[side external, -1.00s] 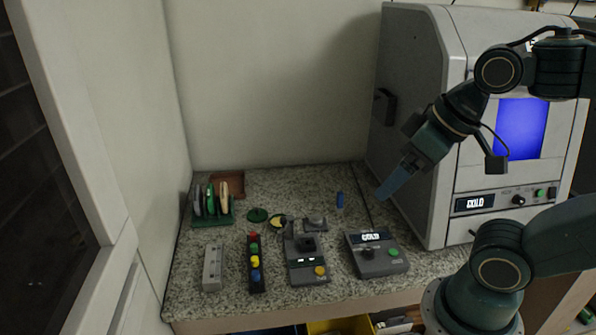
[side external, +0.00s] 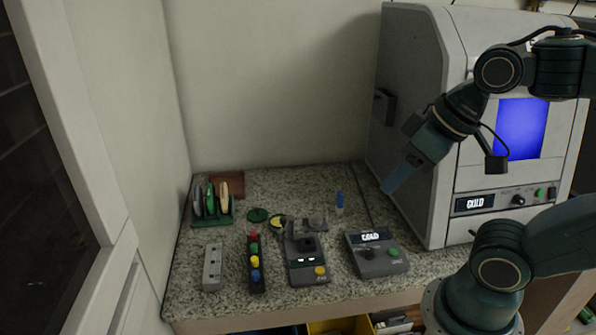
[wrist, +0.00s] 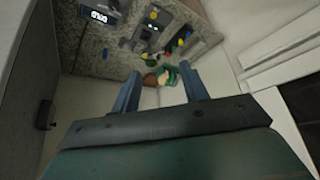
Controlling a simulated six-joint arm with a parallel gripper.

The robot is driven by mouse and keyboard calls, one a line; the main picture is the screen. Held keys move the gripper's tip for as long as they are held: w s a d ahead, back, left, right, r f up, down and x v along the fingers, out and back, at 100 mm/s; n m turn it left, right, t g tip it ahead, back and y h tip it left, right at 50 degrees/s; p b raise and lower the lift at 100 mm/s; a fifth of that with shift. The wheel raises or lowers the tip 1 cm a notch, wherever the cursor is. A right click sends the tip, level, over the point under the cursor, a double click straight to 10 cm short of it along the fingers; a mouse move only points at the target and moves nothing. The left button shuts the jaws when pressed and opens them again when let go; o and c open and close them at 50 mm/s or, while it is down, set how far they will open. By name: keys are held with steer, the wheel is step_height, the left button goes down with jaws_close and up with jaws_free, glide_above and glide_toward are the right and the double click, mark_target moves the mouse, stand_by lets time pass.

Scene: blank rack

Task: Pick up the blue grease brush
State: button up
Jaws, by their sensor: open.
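The small blue grease brush (side external: 340,199) stands on the speckled counter (side external: 290,182), toward the back right, in the side external view. It looks upright, but it is too small to make out its bristles. My gripper (side external: 388,189) is above the counter, to the right of the brush and apart from it, in front of the grey machine. In the wrist view my gripper (wrist: 160,82) shows two blue fingers spread apart with nothing between them.
The large grey machine (side external: 415,120) with a blue screen bounds the right. A grey box with a display (side external: 378,262), a device with a yellow button (side external: 308,262) and a strip of coloured knobs (side external: 255,265) line the front. A green rack (side external: 213,212) stands at left.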

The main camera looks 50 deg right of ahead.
stand_by(0.3)
steer(key=n+g, duration=0.6)
steer(key=n, duration=0.3)
glide_above(340, 193)
step_height(340, 193, down, 16)
steer(key=f, duration=0.1)
steer(key=shift+d+f, duration=0.1)
steer(key=shift+f, duration=3.95)
steer(key=shift+f, duration=0.1)
